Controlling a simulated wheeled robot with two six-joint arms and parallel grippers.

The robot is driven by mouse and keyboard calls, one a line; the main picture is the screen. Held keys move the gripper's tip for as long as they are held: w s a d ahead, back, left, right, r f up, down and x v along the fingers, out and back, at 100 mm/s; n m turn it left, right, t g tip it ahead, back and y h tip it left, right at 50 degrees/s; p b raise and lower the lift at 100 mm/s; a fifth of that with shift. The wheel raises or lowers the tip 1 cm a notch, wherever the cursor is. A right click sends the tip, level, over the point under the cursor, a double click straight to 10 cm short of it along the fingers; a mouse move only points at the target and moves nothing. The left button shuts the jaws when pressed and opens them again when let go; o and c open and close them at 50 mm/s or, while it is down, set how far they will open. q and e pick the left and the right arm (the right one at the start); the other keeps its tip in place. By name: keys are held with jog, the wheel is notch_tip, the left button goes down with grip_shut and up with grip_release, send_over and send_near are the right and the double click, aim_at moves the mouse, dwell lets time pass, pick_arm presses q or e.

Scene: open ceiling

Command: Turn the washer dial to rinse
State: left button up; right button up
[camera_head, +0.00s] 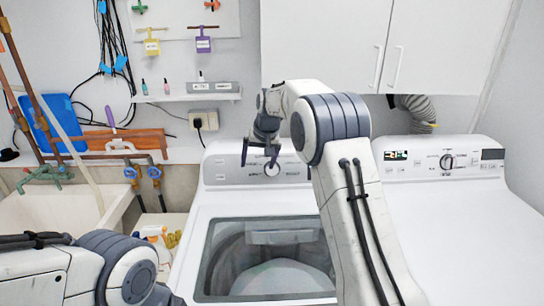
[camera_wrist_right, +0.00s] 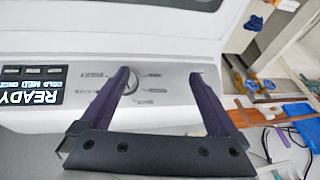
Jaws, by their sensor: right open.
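The white washer (camera_head: 192,246) with a glass lid stands in the middle of the head view. Its round dial (camera_head: 271,169) is on the upright control panel, just below my right gripper (camera_head: 259,155). In the wrist view, my right gripper (camera_wrist_right: 160,78) has its two purple fingers spread and empty in front of the panel. The dial (camera_wrist_right: 134,82) shows there beside the left finger, partly covered by it. The small labels around it are too blurred to read. My left arm is at the lower left, its gripper out of frame.
A second white machine (camera_head: 470,200) with its own dial (camera_head: 447,162) stands at the right. A sink (camera_head: 85,210) with pipes and valves is at the left. A shelf (camera_head: 185,97) and cabinets (camera_head: 325,45) hang above. A lit READY display (camera_wrist_right: 32,92) is on the panel.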

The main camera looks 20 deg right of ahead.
jog(key=m+p, duration=0.1)
jog(key=m, duration=0.1)
send_near(273, 175)
jog(key=shift+t+h, duration=0.3)
jog(key=shift+w+a+p+x, duration=0.1)
jog(key=shift+p+x, duration=0.6)
jog(key=shift+x, duration=0.5)
jog(key=shift+w+a+p+x, duration=0.15)
jog(key=shift+p+x, duration=0.55)
jog(key=shift+x, duration=0.5)
jog(key=shift+w+a+p+x, duration=0.1)
jog(key=shift+p+x, duration=0.6)
jog(key=shift+x, duration=0.55)
pick_arm(q)
notch_tip(273, 175, up, 6)
pick_arm(e)
jog(key=shift+r, duration=0.2)
pick_arm(q)
jog(key=shift+a, duration=0.1)
pick_arm(e)
jog(key=c, duration=1.4)
